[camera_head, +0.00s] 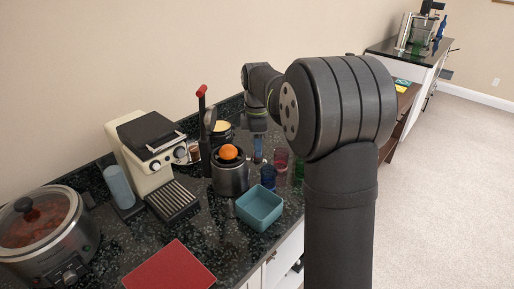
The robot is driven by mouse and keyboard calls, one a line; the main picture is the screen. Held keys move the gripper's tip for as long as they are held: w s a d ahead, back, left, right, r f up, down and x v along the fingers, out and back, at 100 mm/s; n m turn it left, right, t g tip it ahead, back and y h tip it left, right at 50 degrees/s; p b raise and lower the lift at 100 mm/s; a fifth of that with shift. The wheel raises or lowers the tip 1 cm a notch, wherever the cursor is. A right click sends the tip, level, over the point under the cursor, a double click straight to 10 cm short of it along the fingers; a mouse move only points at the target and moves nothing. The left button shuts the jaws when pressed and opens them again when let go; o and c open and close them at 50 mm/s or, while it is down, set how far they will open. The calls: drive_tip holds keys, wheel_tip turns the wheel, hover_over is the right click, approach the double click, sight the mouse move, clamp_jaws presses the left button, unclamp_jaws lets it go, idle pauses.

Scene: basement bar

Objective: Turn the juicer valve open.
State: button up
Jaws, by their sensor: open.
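The juicer (231,180) stands on the dark speckled counter, a round steel body with an orange on top. A dark post with a red-tipped lever rises just behind it to the left; I cannot tell whether it belongs to the juicer. I cannot make out the juicer's valve. My gripper (258,154) points down to the right of and behind the juicer, apart from it. It is small and partly lost against the glasses, and it appears open and empty.
Coloured glasses (268,177) stand right of the juicer. A teal square bowl (260,207) sits in front. A cream coffee machine (150,155) is left, with a slow cooker (48,238) and a red board (168,268) nearer. A wall runs behind.

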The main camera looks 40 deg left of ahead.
drive_tip(key=shift+f, duration=0.8)
clamp_jaws()
